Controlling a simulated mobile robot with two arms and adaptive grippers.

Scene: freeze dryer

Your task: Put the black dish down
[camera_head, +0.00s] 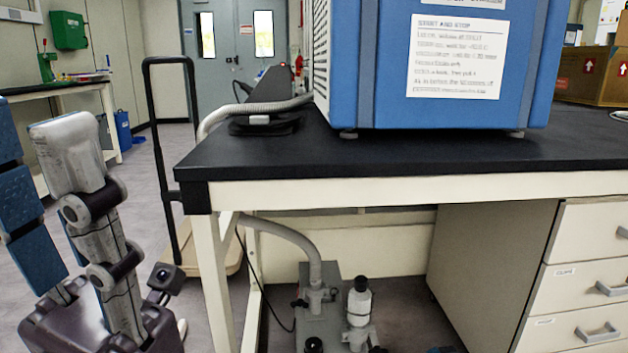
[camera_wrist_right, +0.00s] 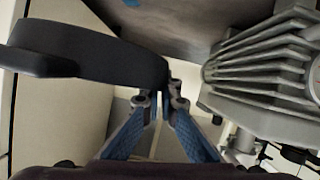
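The black dish (camera_wrist_right: 95,58) shows in the right wrist view as a dark curved body at upper left. Its right end reaches the fingertips of my right gripper (camera_wrist_right: 161,101). The blue fingers are drawn close together on that end, and the contact is partly hidden.
A black-topped bench (camera_head: 400,155) bears a blue machine (camera_head: 380,60) and a black flat object (camera_head: 264,124) by a hose. A grey finned pump (camera_wrist_right: 265,75) is close right of my right gripper. Drawers (camera_head: 585,285) stand right; a trolley (camera_head: 170,150) stands left.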

